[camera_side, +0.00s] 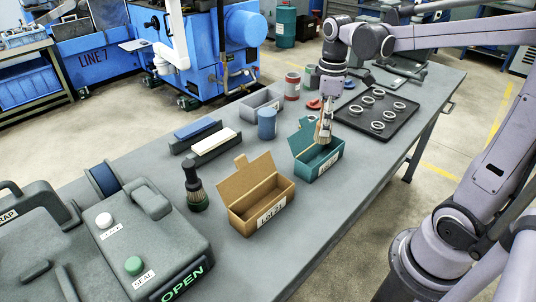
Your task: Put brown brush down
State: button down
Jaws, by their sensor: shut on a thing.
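My gripper (326,103) points down over the open teal box (320,163) on the grey workbench. It is shut on a small tan-brown thing, which looks like the brown brush (324,131). The brush hangs roughly upright at the mouth of the box. Its lower end is hidden by the box wall, so I cannot tell whether it touches the box floor. A dark-handled brush (194,178) stands upright on a green base, left of the open brown box (262,205).
A black tray (405,118) with several metal rings lies right of my gripper. A blue cylinder (267,123), a grey bin (262,101) and a red can (292,86) stand to the left. A sealing machine (150,235) fills the near left. Bare bench lies right of the boxes.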

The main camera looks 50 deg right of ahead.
jog(key=s+d+m, duration=0.5)
jog(key=d, duration=0.6)
jog(key=s+d+m, duration=0.5)
jog(key=d, duration=0.7)
jog(key=shift+w+a+f, duration=0.7)
jog(key=shift+w+f, duration=1.1)
jog(key=shift+f, duration=0.05)
jog(key=shift+w+a+f, duration=0.65)
jog(key=shift+w+f, duration=1.2)
jog(key=shift+f, duration=0.05)
jog(key=shift+w+a+f, duration=0.7)
jog(key=shift+w+f, duration=1.1)
jog(key=shift+f, duration=0.05)
jog(key=shift+f, duration=0.1)
jog(key=c, duration=0.8)
grip_release()
jog(key=shift+c, duration=0.2)
